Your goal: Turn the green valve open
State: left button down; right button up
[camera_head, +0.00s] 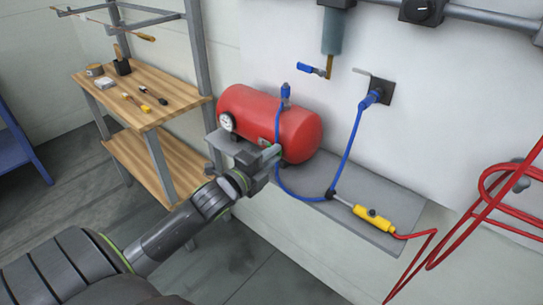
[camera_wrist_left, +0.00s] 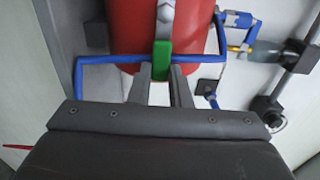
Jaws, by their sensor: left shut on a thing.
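The green valve handle (camera_wrist_left: 162,58) shows in the left wrist view, in front of the red tank (camera_wrist_left: 118,30). My left gripper (camera_wrist_left: 161,76) is shut on it, with one finger on each side of the handle's lower end. In the head view the left gripper (camera_head: 268,157) reaches the front of the red tank (camera_head: 297,126), and the handle is mostly hidden by the fingers. My right gripper is in neither view.
A blue hose (camera_head: 347,145) runs from a wall fitting past the tank. A yellow tool (camera_head: 373,218) with a red hose lies on the grey shelf (camera_head: 405,205). A wooden workbench (camera_head: 165,92) stands at left.

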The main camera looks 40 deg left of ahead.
pick_arm(q)
jog(key=c, duration=1.3)
grip_release()
jog(key=shift+c, duration=0.2)
jog(key=shift+s, duration=0.1)
jog(key=s+a, duration=0.1)
jog(key=s, duration=1.6)
jog(key=shift+a+p, duration=0.15)
jog(key=shift+p, duration=0.25)
jog(key=shift+s, duration=0.1)
